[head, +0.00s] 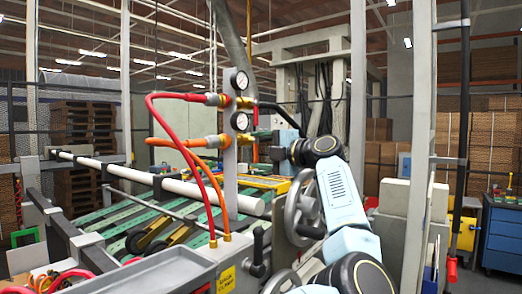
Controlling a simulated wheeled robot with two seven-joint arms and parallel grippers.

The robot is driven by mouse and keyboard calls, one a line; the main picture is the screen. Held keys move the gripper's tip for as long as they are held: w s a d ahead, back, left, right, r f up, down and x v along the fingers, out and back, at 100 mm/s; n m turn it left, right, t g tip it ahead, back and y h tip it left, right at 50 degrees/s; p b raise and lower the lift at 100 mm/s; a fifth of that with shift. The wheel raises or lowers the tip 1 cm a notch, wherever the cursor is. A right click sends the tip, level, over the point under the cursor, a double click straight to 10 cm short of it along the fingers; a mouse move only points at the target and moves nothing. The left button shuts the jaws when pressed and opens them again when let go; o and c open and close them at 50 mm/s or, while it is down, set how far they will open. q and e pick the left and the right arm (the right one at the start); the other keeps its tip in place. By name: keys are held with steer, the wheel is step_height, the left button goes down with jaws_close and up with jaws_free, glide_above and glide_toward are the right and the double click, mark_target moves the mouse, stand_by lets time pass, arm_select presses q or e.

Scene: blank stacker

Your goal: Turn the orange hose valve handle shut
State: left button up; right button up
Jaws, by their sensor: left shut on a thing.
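My right gripper is not in view.
A grey handwheel (302,207) stands close by my arm. A black-knobbed lever (258,250) and a grey tray (150,275) are in front. Rollers and green slats lie behind at left.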

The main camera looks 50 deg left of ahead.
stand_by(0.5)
arm_select(q)
steer(key=o, duration=1)
steer(key=w+d+r+n+b, duration=0.1)
steer(key=w+d+n+b, duration=0.15)
steer(key=d+n, duration=0.5)
steer(key=w+d+r+n+b, duration=0.2)
steer(key=w+d+n, duration=0.25)
steer(key=n, duration=0.55)
steer(key=w+d+f+m+t+y+b, duration=0.1)
steer(key=w+f+m+t+y, duration=0.1)
steer(key=w+f+m+t, duration=0.2)
steer(key=w+d+f+m+t+y+b, duration=0.1)
steer(key=w+f+m+t, duration=0.3)
steer(key=f+m, duration=0.4)
steer(key=w+d+f+m+t+y+b, duration=0.1)
steer(key=w+d+f+m+t+y, duration=0.2)
steer(key=f+m, duration=0.3)
steer(key=shift+w+d+f+t+y, duration=0.15)
steer(key=shift+w+f+t, duration=0.1)
steer(key=shift+f, duration=0.5)
steer(key=shift+w+a+f+t+y, duration=0.1)
steer(key=shift+w+f+t, duration=0.2)
steer(key=shift+f, duration=0.5)
steer(key=shift+w+d+f+t+y, duration=0.15)
steer(key=shift+w+f+t, duration=0.1)
steer(key=shift+f, duration=0.5)
